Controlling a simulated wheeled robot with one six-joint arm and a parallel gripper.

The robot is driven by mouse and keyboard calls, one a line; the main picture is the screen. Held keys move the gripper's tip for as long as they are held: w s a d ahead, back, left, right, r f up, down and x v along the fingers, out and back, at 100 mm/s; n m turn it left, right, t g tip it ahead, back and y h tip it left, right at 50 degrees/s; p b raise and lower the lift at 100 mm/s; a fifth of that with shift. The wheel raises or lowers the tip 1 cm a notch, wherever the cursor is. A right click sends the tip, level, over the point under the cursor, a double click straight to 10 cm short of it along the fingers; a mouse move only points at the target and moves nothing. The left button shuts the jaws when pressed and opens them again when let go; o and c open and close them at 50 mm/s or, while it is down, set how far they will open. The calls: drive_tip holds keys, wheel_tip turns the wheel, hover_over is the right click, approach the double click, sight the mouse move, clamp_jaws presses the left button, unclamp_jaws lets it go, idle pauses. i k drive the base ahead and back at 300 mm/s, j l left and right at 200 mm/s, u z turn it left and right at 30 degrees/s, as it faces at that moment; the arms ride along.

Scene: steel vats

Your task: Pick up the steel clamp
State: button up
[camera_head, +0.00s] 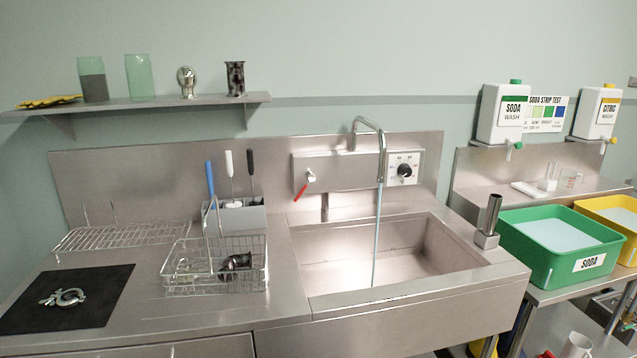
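The steel clamp (64,297) looks like a shiny ring-shaped piece with a projecting part. It lies on a black mat (100,284) at the left end of the steel counter. My gripper is not in view in the head camera. Nothing is touching the clamp.
A wire basket (215,277) with metal parts stands right of the mat, and a wire rack (125,236) behind it. A brush holder (240,217) stands behind the basket. The sink (372,265) has water running from its tap (381,145). A green SODA tub (540,268) stands at right.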

sight(62, 305)
drive_tip(key=u, duration=1.8)
drive_tip(key=i, duration=0.1)
